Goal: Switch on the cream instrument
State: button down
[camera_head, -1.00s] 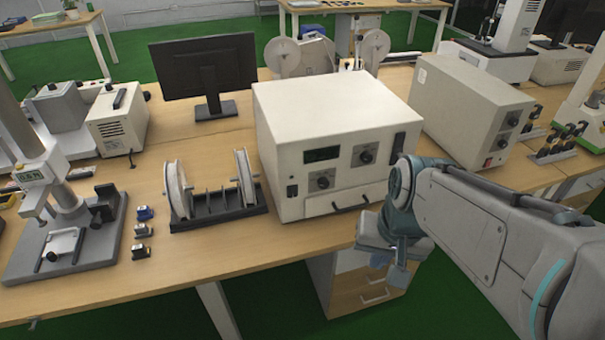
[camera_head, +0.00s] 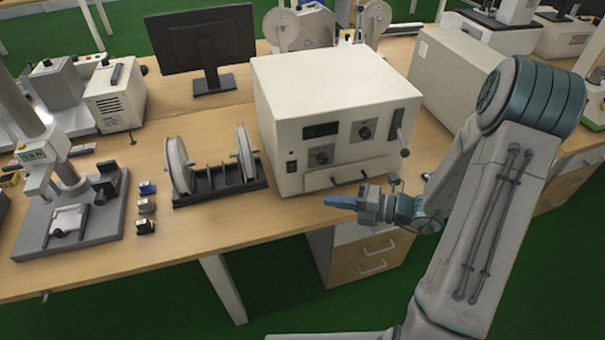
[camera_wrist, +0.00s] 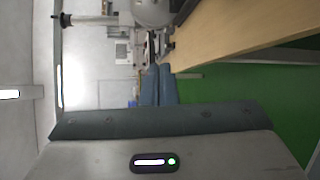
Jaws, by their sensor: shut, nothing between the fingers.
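The cream instrument (camera_head: 335,95) is a large box on the bench in the head view. Its front has a dark display (camera_head: 320,130), two knobs (camera_head: 365,132), a small black switch (camera_head: 291,166) at lower left, a bar handle and a lever (camera_head: 402,138) at the right edge. The display looks dark. My gripper (camera_head: 328,201) is in front of the box's lower front, fingers pointing left, apart from the panel. In the wrist view, my gripper's fingers (camera_wrist: 158,70) are together and empty. A rod-like part with a dark end shows there at upper left; I cannot tell what it is.
A reel stand (camera_head: 222,187) stands left of the instrument. A monitor (camera_head: 203,40) is behind it. Another cream box (camera_head: 450,75) stands at the right, partly behind my arm. The bench's front edge runs under my gripper, with drawers (camera_head: 370,260) below.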

jog(key=m+t, duration=0.1)
jog(key=w+d+f+m+t, duration=0.1)
jog(key=m, duration=0.1)
jog(key=w+d+m+t, duration=0.1)
jog(key=m, duration=0.1)
jog(key=shift+w+d+f+h, duration=0.1)
jog(key=shift+w+f+h, duration=0.05)
jog(key=shift+f+h, duration=0.2)
jog(key=p, duration=0.1)
send_near(289, 172)
jog(key=s+a, duration=0.2)
jog(key=a, duration=0.1)
jog(key=shift+w+a+f+p, duration=0.15)
jog(key=shift+w+a, duration=0.2)
jog(key=shift+w, duration=0.45)
jog(key=shift+w+a+f+p, duration=0.15)
jog(key=shift+w+a, duration=0.2)
jog(key=shift+w, duration=0.45)
jog(key=shift+w+a+f+p, duration=0.15)
jog(key=shift+w+a, duration=0.2)
jog(key=shift+w, duration=0.45)
